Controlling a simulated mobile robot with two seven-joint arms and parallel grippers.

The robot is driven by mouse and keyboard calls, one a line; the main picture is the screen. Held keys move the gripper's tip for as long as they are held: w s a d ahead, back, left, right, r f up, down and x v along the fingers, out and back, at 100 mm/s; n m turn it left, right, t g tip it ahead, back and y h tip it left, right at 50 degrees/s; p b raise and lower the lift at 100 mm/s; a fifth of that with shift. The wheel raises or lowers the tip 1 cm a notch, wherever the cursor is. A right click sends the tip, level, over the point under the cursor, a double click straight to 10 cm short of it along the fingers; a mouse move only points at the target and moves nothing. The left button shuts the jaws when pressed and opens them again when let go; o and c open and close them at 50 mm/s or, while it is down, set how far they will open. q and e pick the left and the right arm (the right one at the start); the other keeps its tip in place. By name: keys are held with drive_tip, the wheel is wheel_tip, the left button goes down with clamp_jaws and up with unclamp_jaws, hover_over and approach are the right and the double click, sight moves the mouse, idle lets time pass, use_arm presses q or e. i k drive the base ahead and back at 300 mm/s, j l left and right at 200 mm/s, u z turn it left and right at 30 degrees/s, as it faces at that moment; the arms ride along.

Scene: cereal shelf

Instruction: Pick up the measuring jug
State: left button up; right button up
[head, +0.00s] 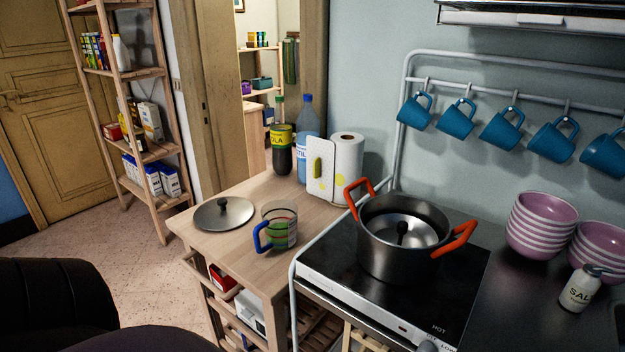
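The measuring jug (281,227) is clear with coloured bands and a blue handle. It stands upright on the wooden cart top (245,258), near the front edge, with its handle towards the lower left. A metal lid lies to its left and the stove is to its right. Neither of my grippers shows in the head view, so whether they are open or shut is hidden.
A round lid (224,212), a cola bottle (280,150), a blue bottle (307,140) and a paper towel holder (346,165) share the cart. A pot (385,262) with orange handles stands on the stove (330,262). Blue mugs (500,130) hang above.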

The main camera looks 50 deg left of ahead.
sight(279, 217)
drive_tip(key=u, duration=1.7)
